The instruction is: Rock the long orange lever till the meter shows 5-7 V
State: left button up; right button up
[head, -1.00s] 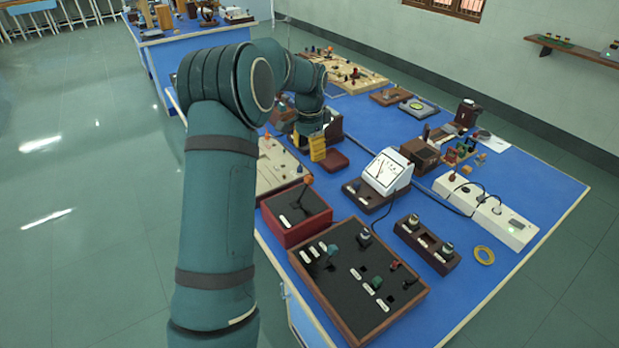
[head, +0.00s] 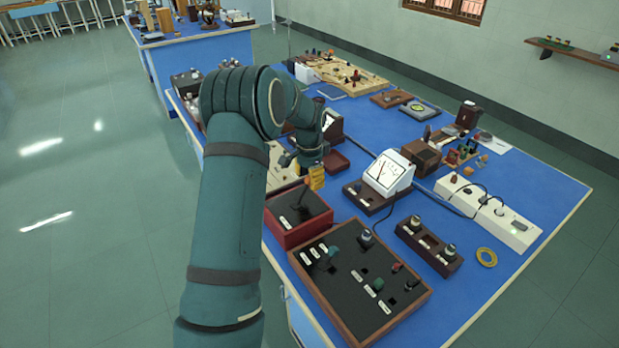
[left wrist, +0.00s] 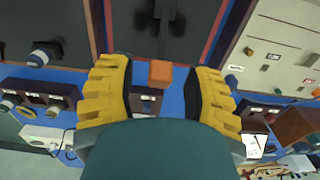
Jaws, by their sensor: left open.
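The long lever (head: 303,201) rises from the black top of a red box (head: 290,236) at the front left of the bench. Its orange knob (left wrist: 161,73) shows between the fingers in the left wrist view, with a gap on both sides. In the head view the knob is mostly hidden by my left gripper (head: 316,179). This gripper has yellow fingers, is open, and is right at the lever's top. The white meter (head: 388,172) with a needle dial stands on a dark base to the right; its reading is too small to tell. My right gripper is out of view.
A wooden-framed black panel (head: 360,280) with knobs and switches lies just in front of the red box. A brown two-knob block (head: 429,246), a yellow ring (head: 486,257) and a white strip (head: 487,212) are to the right. Blue bench top is bare between them.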

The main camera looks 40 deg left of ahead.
pick_arm(q)
grip_shut()
jog(key=shift+s, duration=0.15)
